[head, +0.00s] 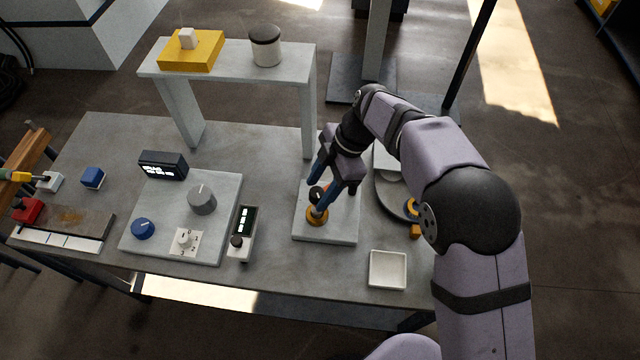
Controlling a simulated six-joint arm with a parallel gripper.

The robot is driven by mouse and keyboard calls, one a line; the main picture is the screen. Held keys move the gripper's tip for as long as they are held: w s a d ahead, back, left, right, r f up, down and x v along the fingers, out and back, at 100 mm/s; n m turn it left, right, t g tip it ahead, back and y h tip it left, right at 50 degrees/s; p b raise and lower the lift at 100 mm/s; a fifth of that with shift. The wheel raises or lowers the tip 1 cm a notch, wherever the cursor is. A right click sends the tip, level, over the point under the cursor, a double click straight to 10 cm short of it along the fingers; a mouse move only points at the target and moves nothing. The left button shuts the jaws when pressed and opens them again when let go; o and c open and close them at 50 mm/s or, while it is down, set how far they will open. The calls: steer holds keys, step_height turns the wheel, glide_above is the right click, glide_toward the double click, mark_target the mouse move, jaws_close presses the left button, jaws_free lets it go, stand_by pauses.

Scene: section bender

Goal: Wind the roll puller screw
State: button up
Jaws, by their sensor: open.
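A grey plate (341,228) on the right half of the bench bears a small assembly with a brass-coloured round base (317,218) and a dark round knob (316,193). This looks like the roll puller and its screw, but it is small and partly hidden. My gripper (315,196) points down over it, open, with its two blue fingers apart. One fingertip is beside the knob and the other is in front of the brass base. I cannot tell whether either finger touches it. A dark part with a reddish end shows just right of the fingers.
A white tray (387,270) sits at the front right. Left are a control plate (160,214) with knobs, a black display (163,165) and a small lever box (241,234). A raised shelf (228,72) stands behind. My arm hides part of a round grey dish.

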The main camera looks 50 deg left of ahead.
steer(key=c, duration=1)
steer(key=shift+c, duration=0.2)
